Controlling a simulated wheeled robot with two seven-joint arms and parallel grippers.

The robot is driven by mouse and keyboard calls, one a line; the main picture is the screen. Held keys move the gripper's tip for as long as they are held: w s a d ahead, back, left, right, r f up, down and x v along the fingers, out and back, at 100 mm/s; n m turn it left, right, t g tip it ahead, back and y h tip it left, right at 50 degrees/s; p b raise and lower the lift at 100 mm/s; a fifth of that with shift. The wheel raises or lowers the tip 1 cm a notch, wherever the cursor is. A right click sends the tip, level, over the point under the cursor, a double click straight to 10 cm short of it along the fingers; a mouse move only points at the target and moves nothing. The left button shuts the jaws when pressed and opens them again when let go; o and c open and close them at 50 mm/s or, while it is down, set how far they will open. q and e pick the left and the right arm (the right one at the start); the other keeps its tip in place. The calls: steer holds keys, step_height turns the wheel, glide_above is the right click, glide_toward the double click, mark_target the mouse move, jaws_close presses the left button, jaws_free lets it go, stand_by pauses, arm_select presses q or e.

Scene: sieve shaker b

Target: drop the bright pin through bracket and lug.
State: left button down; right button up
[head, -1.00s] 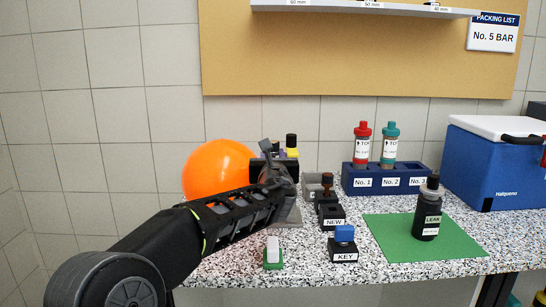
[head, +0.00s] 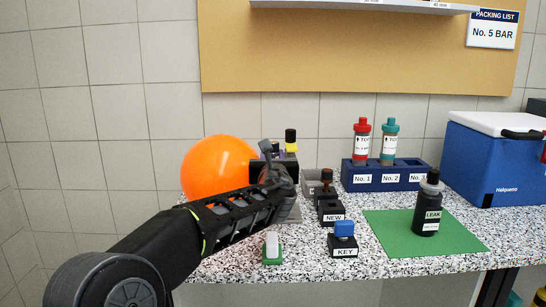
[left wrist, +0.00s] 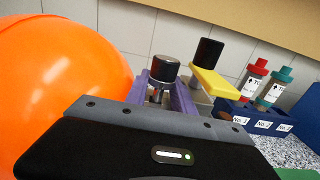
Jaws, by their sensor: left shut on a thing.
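My left gripper (head: 268,160) is at the back left of the bench, beside the orange ball. In the left wrist view its two purple-grey fingers (left wrist: 161,92) are shut on a pin (left wrist: 164,69) with a shiny metal, dark-topped head. The pin stands roughly upright between them, and its lower end is hidden by the gripper. A yellow bar (left wrist: 214,83) with a black knob (left wrist: 209,52) is just right of the fingers; the knob also shows in the head view (head: 291,135). I cannot make out the bracket and lug holes behind my gripper. My right gripper is not in view.
A big orange ball (head: 217,168) crowds my gripper's left.

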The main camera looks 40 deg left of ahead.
mark_target(272, 142)
arm_select(q)
steer(key=shift+r+p, duration=2)
steer(key=shift+r, duration=0.65)
steer(key=shift+b, duration=0.4)
steer(key=shift+f+b, duration=2.8)
steer(key=shift+b, duration=0.05)
steer(key=c, duration=1.5)
jaws_free()
steer(key=o, duration=0.5)
steer(key=shift+s+f, duration=0.15)
steer(key=v, duration=0.7)
steer(key=shift+s+d+r, duration=0.2)
steer(key=shift+s+d, duration=0.05)
steer(key=shift+d, duration=0.05)
